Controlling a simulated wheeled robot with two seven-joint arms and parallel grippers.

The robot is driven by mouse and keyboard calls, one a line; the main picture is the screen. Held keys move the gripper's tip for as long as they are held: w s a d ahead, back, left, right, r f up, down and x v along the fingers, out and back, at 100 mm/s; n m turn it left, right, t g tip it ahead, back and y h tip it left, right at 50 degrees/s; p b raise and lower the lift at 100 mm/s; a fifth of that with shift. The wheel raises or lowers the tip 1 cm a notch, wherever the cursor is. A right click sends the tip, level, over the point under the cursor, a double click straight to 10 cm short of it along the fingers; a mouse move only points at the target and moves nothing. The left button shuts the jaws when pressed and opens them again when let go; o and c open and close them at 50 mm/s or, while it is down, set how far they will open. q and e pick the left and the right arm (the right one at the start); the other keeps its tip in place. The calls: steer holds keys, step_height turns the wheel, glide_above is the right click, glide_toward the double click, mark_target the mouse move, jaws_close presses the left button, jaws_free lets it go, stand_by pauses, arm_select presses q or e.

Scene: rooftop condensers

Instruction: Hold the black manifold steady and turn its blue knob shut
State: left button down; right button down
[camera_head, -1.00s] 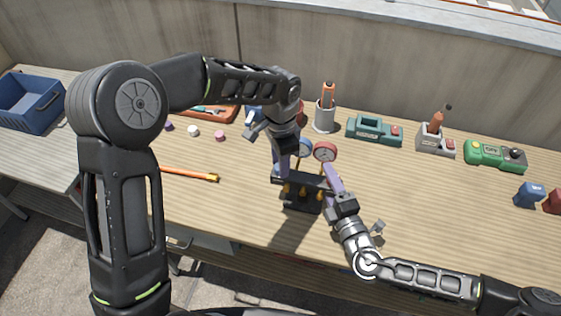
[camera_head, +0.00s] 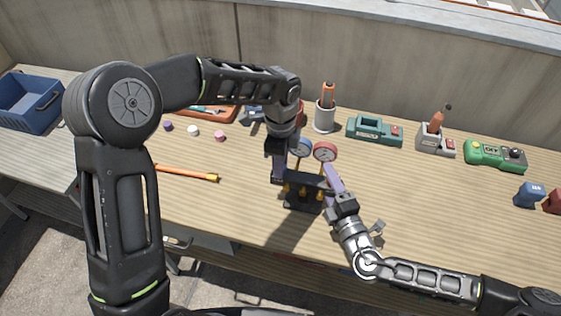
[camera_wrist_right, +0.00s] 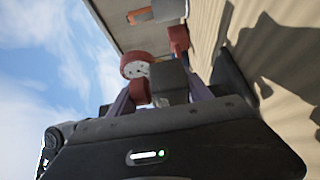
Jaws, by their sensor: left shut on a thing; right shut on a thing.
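The black manifold (camera_head: 304,194) stands on the bench with brass fittings on its front. A blue gauge (camera_head: 301,147) and a red gauge (camera_head: 325,151) rise behind it; the red gauge also shows in the right wrist view (camera_wrist_right: 138,66). My left gripper (camera_head: 278,177) comes down from above and is shut at the manifold's left end. The blue knob is hidden there by the fingers. My right gripper (camera_head: 330,176) is shut on the manifold's right end, and in the right wrist view a dark block (camera_wrist_right: 168,82) sits between its purple fingers.
Behind stand a grey cup with an orange-handled tool (camera_head: 326,112), a teal device (camera_head: 374,131), a grey holder (camera_head: 436,139) and a green device (camera_head: 495,154). An orange stick (camera_head: 188,173) lies left. A blue crate (camera_head: 28,103) is far left.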

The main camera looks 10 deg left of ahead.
steer(key=shift+f, duration=0.25)
arm_select(q)
steer(key=c, duration=1)
jaws_free()
steer(key=shift+c, duration=0.2)
step_height(320, 180, up, 12)
arm_select(e)
steer(key=c, duration=0.8)
jaws_free()
steer(key=o, duration=0.8)
steer(key=shift+r, duration=0.2)
steer(key=shift+s, duration=0.1)
